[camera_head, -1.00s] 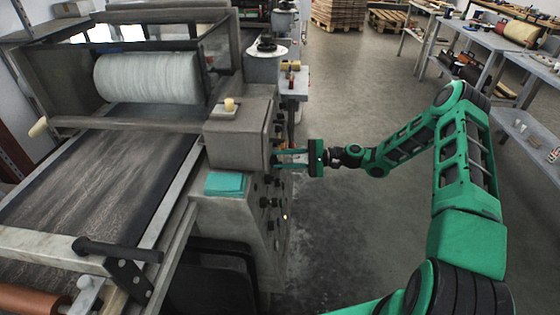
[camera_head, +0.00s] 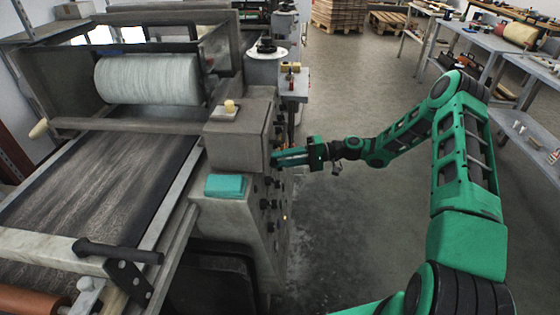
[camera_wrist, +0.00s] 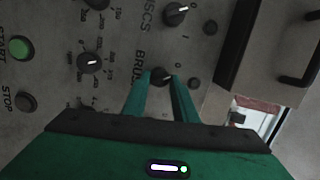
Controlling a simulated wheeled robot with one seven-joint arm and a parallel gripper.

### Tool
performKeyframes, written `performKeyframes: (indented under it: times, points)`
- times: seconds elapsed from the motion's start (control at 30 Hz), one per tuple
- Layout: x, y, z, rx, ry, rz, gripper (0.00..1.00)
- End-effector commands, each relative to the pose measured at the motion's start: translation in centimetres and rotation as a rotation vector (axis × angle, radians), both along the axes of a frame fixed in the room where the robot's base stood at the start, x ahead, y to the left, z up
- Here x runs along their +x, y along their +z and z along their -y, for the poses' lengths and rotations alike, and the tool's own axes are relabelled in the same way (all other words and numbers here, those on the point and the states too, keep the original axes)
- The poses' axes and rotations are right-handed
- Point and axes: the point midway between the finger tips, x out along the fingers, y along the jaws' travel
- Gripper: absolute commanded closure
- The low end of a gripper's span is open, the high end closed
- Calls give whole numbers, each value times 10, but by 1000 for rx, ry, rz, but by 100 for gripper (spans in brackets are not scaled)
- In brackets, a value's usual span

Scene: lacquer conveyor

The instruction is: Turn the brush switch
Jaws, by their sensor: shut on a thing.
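The brush switch (camera_wrist: 162,75) is a small dark rotary knob on the machine's grey control panel (camera_wrist: 119,42), beside lettering that reads "BRUS…" in the wrist view. My gripper (camera_wrist: 164,82) has its two teal fingers on either side of this knob and is shut on it. In the head view my gripper (camera_head: 276,159) reaches in from the right to the panel on the machine's side. The knob itself is hidden there by the fingers.
Other knobs sit close by: one above right (camera_wrist: 176,14) and one to the left (camera_wrist: 91,62). A green START button (camera_wrist: 20,47) and a dark STOP button (camera_wrist: 25,102) are at the far left. The floor (camera_head: 350,215) right of the machine is clear.

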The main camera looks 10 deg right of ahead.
Motion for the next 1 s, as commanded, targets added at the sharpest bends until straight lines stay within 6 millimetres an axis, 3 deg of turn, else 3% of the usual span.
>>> performKeyframes:
  times: [0.03,0.47,0.5,0.53,0.87,1.0]
  points:
    - [-2,-7,2,-12,2,-6,97]
    - [-3,-7,2,-14,3,0,97]
    - [-3,-7,2,-14,3,-1,65]
    - [-3,-7,2,-13,4,0,58]
    - [-1,-3,3,-8,3,6,58]
    - [-2,-1,15,-8,0,7,58]
